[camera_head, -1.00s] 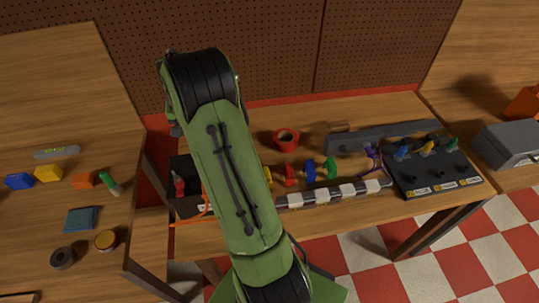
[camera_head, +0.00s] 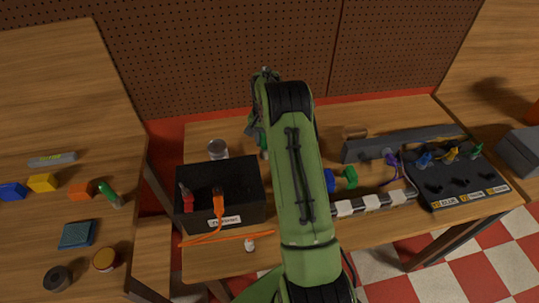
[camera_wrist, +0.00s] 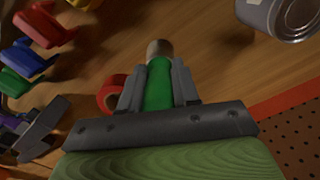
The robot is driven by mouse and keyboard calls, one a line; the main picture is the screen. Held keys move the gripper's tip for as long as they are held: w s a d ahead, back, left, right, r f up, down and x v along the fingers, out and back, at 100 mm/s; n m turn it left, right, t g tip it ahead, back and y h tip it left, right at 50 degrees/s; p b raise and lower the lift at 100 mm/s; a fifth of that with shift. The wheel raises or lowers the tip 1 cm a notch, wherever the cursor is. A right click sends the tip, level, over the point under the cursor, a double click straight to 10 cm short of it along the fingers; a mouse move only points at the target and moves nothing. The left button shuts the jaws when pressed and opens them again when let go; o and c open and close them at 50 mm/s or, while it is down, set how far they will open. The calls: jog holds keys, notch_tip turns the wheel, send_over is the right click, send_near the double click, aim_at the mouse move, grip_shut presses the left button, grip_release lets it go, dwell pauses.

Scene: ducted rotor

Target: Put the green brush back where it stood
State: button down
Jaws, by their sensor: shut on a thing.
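The green brush (camera_wrist: 158,88) is between the two fingers of my gripper (camera_wrist: 157,82) in the wrist view. Its pale tan end points away from the palm. My gripper is shut on it. In the head view my gripper (camera_head: 261,138) is above the back of the middle bench, right of a metal can, partly hidden by my arm. A small green part of the brush (camera_head: 265,153) shows below it. I cannot tell from these frames which spot the brush stood in.
Coloured clamps (camera_head: 349,177) and a black rack (camera_head: 460,190) are to the right.

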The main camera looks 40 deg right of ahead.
aim_at(265, 151)
notch_tip(265, 151, down, 5)
jog(key=shift+w, duration=0.1)
jog(key=shift+f, duration=0.1)
jog(key=shift+f, duration=0.15)
jog(key=c, duration=0.8)
grip_release()
